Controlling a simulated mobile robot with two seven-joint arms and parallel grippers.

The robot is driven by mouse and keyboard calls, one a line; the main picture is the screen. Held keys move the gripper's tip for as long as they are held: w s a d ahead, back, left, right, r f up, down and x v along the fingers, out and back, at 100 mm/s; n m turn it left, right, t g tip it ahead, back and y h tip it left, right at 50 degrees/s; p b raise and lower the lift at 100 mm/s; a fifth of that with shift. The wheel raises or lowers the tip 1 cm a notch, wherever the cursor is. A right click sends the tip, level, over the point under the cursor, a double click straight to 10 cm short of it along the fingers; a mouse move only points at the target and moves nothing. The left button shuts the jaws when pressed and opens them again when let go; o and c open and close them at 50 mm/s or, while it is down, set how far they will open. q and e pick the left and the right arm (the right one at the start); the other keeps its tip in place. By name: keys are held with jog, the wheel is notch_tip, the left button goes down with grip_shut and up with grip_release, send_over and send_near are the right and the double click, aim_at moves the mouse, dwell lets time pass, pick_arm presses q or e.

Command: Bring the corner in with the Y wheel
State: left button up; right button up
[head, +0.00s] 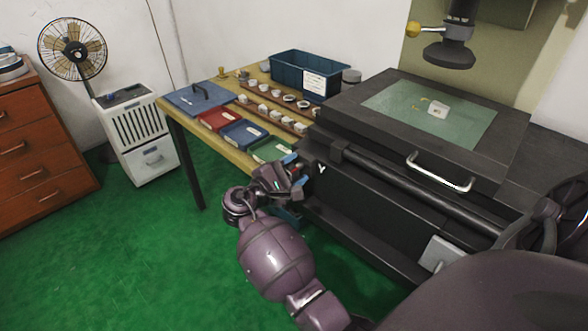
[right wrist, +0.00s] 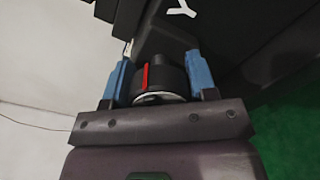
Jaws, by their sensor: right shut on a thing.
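The Y wheel (right wrist: 172,83) is a dark round knob with a red mark and a pale rim, on the machine's side near a white letter Y (head: 321,168). My right gripper (head: 296,170) is shut on it; in the right wrist view the blue fingers (right wrist: 159,78) stand on either side of it. In the head view the gripper mostly hides the wheel. A small pale block (head: 438,109) with corners lies on the greenish glass plate (head: 468,127) of the dark stage (head: 345,111), below the lens head (head: 448,55). My left gripper is not in view.
A wooden table (head: 174,113) with trays, a blue bin (head: 283,70) and rows of small white pieces stands beside the machine. A bent metal handle (head: 440,174) sticks out from the stage front. A fan (head: 72,48), white cooler (head: 135,128) and drawers (head: 40,145) stand left. Green floor there is clear.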

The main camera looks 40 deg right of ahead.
jog(key=shift+m, duration=0.9)
jog(key=o, duration=0.9)
jog(key=shift+o, duration=0.2)
